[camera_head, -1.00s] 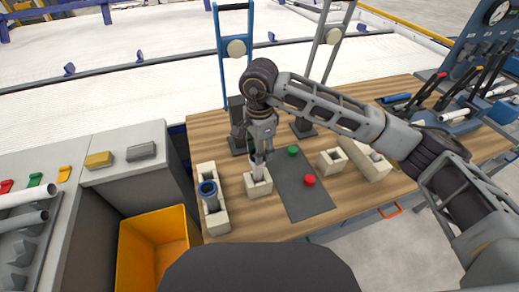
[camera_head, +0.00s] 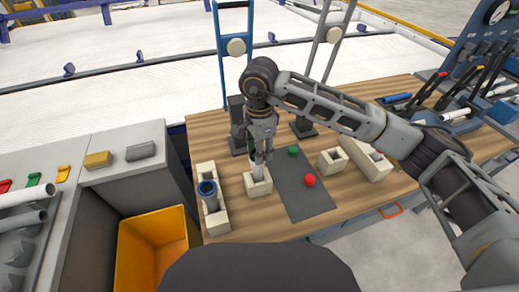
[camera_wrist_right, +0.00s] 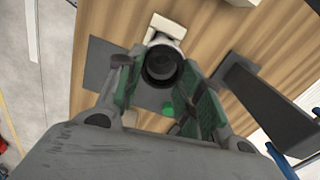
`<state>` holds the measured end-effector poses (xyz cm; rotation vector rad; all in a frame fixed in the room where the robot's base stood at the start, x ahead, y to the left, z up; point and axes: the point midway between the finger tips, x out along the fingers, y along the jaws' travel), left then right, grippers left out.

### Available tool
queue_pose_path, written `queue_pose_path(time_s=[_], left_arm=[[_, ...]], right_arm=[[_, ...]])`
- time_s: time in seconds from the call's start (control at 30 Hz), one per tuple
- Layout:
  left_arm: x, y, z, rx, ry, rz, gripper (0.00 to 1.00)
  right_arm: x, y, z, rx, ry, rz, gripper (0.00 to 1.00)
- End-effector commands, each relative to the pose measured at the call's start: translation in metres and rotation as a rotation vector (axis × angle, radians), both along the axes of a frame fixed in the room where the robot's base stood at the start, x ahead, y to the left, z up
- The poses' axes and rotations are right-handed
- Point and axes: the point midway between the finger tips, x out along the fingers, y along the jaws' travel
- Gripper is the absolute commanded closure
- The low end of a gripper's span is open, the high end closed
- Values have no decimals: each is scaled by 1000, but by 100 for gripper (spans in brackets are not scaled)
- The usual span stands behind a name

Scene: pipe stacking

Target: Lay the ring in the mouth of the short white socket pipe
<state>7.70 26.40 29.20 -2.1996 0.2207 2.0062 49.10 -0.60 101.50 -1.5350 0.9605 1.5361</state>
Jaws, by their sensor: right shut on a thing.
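The short white socket pipe (camera_head: 258,172) stands upright in a beige block (camera_head: 258,188) near the table's front left. My right gripper (camera_head: 259,153) points down directly over the pipe. In the right wrist view, my right gripper (camera_wrist_right: 158,72) has its green-padded fingers closed on the dark ring (camera_wrist_right: 147,72). The ring lies over the pipe's mouth, and a pale rim (camera_wrist_right: 151,36) shows behind it. I cannot tell whether the ring rests in the mouth or is just above it. The ring is too small to make out in the head view. My left gripper is not in view.
A dark mat (camera_head: 304,199) with a red knob (camera_head: 310,181) and a green knob (camera_head: 293,150) lies to the right. Beige blocks (camera_head: 330,163) sit farther right. An orange bin (camera_head: 150,235) stands left of the table.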

Motion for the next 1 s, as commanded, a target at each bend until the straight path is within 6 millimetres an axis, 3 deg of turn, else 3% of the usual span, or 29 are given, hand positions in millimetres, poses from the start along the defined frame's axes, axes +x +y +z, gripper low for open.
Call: queue_pose_path(time_s=[0.63, 0.67, 0.8, 1.0], left_arm=[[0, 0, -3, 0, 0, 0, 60], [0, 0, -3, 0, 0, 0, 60], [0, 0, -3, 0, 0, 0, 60], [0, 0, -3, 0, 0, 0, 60]], right_arm=[[-1, 0, -2, -3, 3, 0, 74], [-1, 0, -2, -3, 3, 0, 59], [-1, 0, -3, -3, 3, 0, 41], [0, 0, -2, -1, 2, 0, 38]])
